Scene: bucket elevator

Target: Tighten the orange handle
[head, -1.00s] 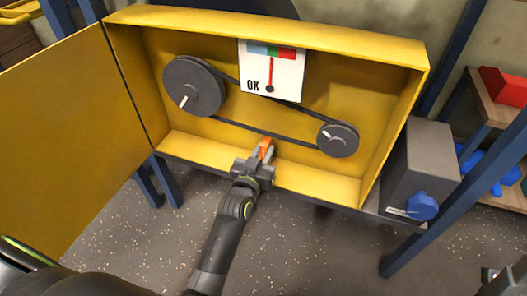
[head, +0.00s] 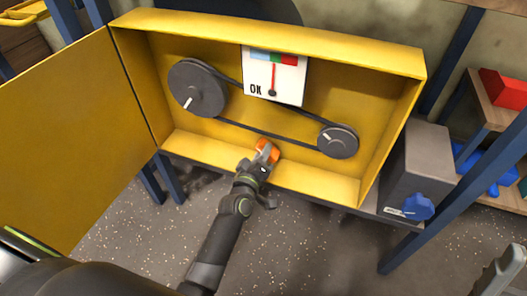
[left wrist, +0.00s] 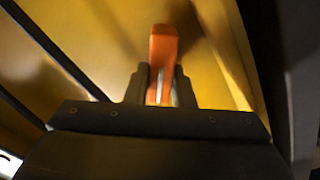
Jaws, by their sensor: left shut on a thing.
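The orange handle (head: 268,151) is low in the open yellow box, under the belt. My left gripper (head: 263,161) is shut on it from the front. In the left wrist view the handle (left wrist: 162,60) stands up between the two fingers (left wrist: 160,88), and its lower part is partly hidden by them. A black belt (head: 262,130) runs around a large pulley (head: 198,88) at left and a small pulley (head: 338,141) at right. The gauge (head: 274,76) reads "OK" at its lower left, and its red needle points up toward the green part.
The yellow door (head: 75,150) stands open at left. A grey box (head: 424,160) with a blue knob (head: 417,206) is right of the housing. Blue posts (head: 455,190) stand at right. A grey part shows at the bottom right corner, too cut off to identify.

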